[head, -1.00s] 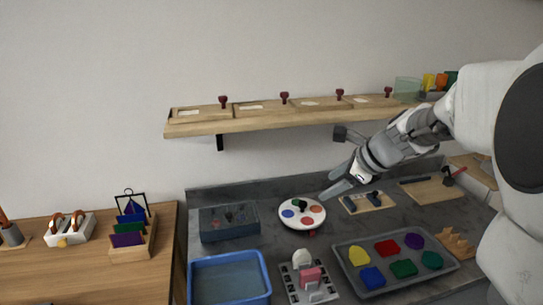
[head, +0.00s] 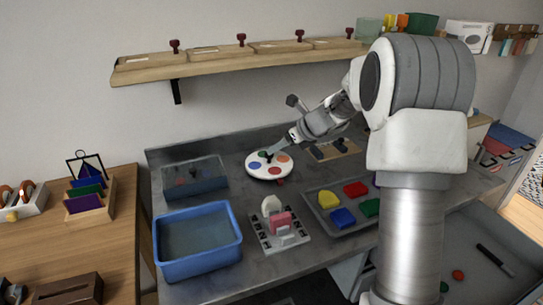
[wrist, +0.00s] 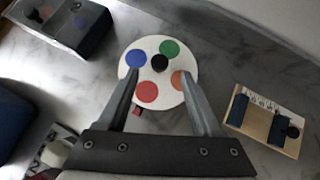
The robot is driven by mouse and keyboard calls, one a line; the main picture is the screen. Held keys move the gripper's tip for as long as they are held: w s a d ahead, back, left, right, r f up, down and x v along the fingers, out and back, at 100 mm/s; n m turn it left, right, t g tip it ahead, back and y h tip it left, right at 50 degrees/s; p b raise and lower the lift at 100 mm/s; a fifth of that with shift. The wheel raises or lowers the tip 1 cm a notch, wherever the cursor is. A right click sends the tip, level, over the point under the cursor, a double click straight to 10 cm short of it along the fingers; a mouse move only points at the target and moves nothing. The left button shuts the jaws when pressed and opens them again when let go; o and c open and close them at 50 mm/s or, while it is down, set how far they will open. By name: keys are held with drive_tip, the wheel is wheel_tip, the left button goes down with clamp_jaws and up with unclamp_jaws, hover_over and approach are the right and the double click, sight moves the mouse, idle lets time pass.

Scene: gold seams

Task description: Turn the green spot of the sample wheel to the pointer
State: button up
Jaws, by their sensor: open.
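The sample wheel (head: 252,172) is a white disc with blue, green, orange and red spots and a black centre knob. In the wrist view the wheel (wrist: 190,61) has its green spot (wrist: 170,47) at the upper right, blue (wrist: 135,58) at left, orange at right and red (wrist: 147,92) at the bottom. A small dark red piece, likely the pointer (wrist: 137,111), shows at the rim beside the red spot. My gripper (wrist: 156,72) is open over the wheel, its fingertips either side of the black knob (wrist: 160,63). Whether they touch the wheel is unclear.
A dark grey box (head: 195,180) stands left of the wheel, a blue bin (head: 198,245) in front of it. A wooden board with dark fittings (wrist: 268,118) lies right of the wheel. A tray of coloured shapes (head: 325,222) is at front right. A shelf (head: 230,62) hangs above.

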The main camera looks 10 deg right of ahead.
sight(269, 159)
drive_tip(key=b+x, duration=0.1)
drive_tip(key=x, duration=0.5)
clamp_jaws()
idle(1.3)
